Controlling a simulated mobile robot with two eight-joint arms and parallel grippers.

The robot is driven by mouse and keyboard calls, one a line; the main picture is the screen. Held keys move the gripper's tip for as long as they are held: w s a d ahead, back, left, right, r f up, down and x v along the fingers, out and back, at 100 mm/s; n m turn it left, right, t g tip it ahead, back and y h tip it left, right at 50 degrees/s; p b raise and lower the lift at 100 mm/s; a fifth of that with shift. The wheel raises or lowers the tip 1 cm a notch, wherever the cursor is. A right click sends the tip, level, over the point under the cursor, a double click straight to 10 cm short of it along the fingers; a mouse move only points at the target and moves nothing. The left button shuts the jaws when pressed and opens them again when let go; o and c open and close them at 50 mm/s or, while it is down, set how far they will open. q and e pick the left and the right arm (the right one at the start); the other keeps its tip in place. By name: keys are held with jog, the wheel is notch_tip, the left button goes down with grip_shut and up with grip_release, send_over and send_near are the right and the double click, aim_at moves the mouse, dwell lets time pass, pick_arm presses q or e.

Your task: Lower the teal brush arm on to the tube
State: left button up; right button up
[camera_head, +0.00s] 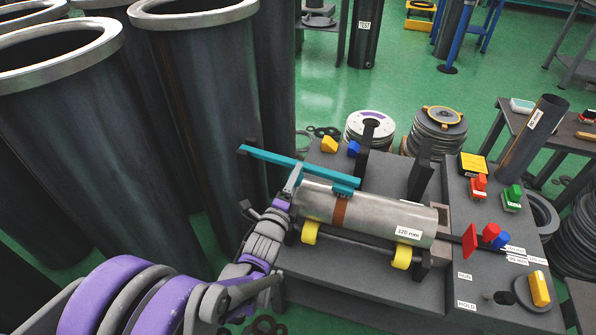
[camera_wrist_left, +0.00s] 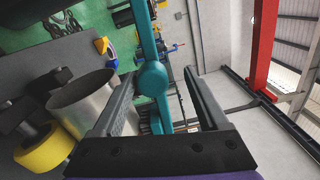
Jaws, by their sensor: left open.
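The teal brush arm (camera_head: 300,166) lies over the silver tube (camera_head: 385,212), running from beyond its left end to a block above a brown strip on the tube. The tube, labelled 120 mm, lies on yellow rollers (camera_head: 402,256). My left gripper (camera_head: 294,180) is at the tube's left end, close to the teal arm. In the left wrist view my left gripper (camera_wrist_left: 158,75) is open, and the teal arm (camera_wrist_left: 148,40) with its round knob shows between the fingers. The tube's open end (camera_wrist_left: 85,95) is left of them. The right gripper is not in view.
Tall dark flanged cylinders (camera_head: 205,90) stand close on the left. The grey machine bench (camera_head: 360,285) carries coloured buttons and a red-blue handle (camera_head: 492,235) at right. Stacked discs (camera_head: 436,135) stand behind it. Green floor is open at the back.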

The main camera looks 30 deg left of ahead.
pick_arm(q)
jog(key=v, duration=0.7)
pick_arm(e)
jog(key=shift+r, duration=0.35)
pick_arm(q)
jog(key=s+d+f+n+g+h, duration=0.2)
jog(key=s+d+f+n+g, duration=0.3)
jog(key=s+d+n+g, duration=0.35)
jog(key=s+d+f+n+g+h, duration=0.2)
jog(key=s+d+f+n+g, duration=0.3)
jog(key=s+n, duration=0.5)
notch_tip(320, 180, up, 24)
jog(key=p, duration=2.1)
jog(key=shift+s+m+t, duration=0.4)
jog(key=shift+m+t, duration=0.05)
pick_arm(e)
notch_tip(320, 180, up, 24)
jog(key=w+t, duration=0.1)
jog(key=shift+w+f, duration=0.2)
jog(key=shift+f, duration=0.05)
